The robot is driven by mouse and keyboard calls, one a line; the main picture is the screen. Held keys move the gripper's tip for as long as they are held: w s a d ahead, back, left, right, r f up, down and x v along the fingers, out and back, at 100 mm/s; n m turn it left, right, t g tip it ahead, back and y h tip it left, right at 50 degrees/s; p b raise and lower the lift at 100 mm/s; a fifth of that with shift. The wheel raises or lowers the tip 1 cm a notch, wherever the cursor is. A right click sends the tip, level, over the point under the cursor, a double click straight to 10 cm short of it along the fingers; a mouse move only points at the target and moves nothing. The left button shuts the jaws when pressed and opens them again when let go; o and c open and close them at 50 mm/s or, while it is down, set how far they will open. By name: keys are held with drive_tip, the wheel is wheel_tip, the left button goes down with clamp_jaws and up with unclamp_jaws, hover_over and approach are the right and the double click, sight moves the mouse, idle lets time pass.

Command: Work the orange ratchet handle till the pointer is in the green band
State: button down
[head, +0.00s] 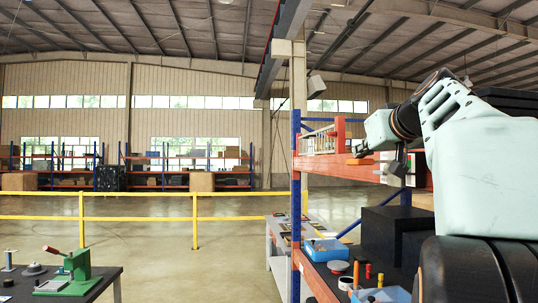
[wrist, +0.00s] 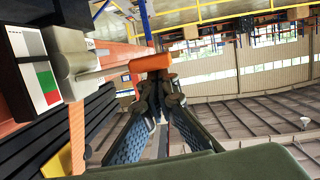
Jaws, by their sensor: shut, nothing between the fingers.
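The orange ratchet handle (wrist: 150,62) lies across the wrist view, just beyond my fingertips; I cannot tell whether they touch it. A pale shaft joins it to a light grey body (wrist: 72,62) on the left. Beside that is a gauge (wrist: 38,78) with grey, white, green and red areas. In the head view the orange handle (head: 359,161) shows small by the rack, just below my gripper (head: 356,152).
An orange and blue rack (head: 296,190) stands close by, with dark boxes and a blue bin (head: 328,249) on its lower shelf. A table with a green press (head: 78,272) is at lower left. Yellow railings (head: 130,218) cross the open floor behind.

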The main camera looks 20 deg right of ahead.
drive_tip(key=shift+f, duration=0.3)
drive_tip(key=f+n+b, duration=0.1)
drive_tip(key=b, duration=0.2)
drive_tip(key=f+n+h+b, duration=0.1)
drive_tip(key=f+b, duration=0.1)
drive_tip(key=b, duration=0.1)
drive_tip(key=shift+a+f+n, duration=0.15)
drive_tip(key=shift+a+n, duration=0.05)
drive_tip(key=shift+n, duration=0.1)
drive_tip(key=shift+d+f+n+h+b, duration=0.15)
drive_tip(key=shift+f+n+h+b, duration=0.3)
drive_tip(key=shift+b, duration=0.6)
drive_tip(key=shift+d+f+n+h+b, duration=0.15)
drive_tip(key=shift+f+n+b, duration=0.5)
drive_tip(key=shift+b, duration=0.4)
drive_tip(key=shift+r, duration=0.25)
